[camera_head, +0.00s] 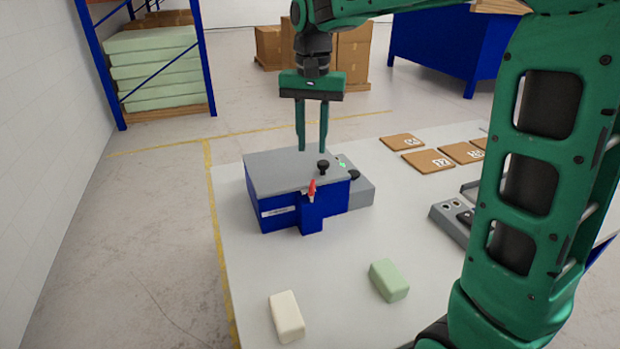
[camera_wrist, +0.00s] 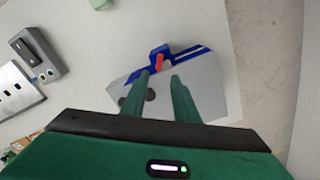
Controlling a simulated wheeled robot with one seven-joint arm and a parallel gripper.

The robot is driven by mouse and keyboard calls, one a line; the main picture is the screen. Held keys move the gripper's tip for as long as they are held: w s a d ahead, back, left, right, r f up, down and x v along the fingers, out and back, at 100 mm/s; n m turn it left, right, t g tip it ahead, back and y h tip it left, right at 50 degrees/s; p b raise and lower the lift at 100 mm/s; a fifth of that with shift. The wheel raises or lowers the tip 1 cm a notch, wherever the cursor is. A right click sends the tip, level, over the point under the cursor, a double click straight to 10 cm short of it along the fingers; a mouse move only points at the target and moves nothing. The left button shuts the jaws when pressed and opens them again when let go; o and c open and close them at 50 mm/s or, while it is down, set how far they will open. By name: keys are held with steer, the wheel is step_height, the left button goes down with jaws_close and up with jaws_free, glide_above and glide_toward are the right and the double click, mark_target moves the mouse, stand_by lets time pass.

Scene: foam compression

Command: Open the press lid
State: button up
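The press (camera_head: 275,209) is a blue box on the pale table, with a grey lid (camera_head: 275,170) lying flat and closed on top. A black knob (camera_head: 323,166) stands on the lid near its front right edge. A red latch handle (camera_head: 311,188) is on the front face below it. My gripper (camera_head: 313,148) points down over the rear part of the lid, its two green fingers parted with nothing between them. In the wrist view the fingers (camera_wrist: 163,85) reach over the grey lid (camera_wrist: 205,92), with the red handle (camera_wrist: 160,62) beyond. Whether the fingertips touch the lid I cannot tell.
A cream foam block (camera_head: 286,316) and a green foam block (camera_head: 389,280) lie in front of the press. Several numbered brown boards (camera_head: 427,161) lie at the back right. A grey device (camera_head: 452,222) is at right. The table (camera_head: 250,270) is clear around the press's front.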

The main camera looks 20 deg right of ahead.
mark_target(311, 183)
step_height(311, 183, down, 11)
steer(key=shift+r, duration=0.15)
stand_by(0.4)
jaws_close()
steer(key=shift+r, duration=0.1)
stand_by(1.2)
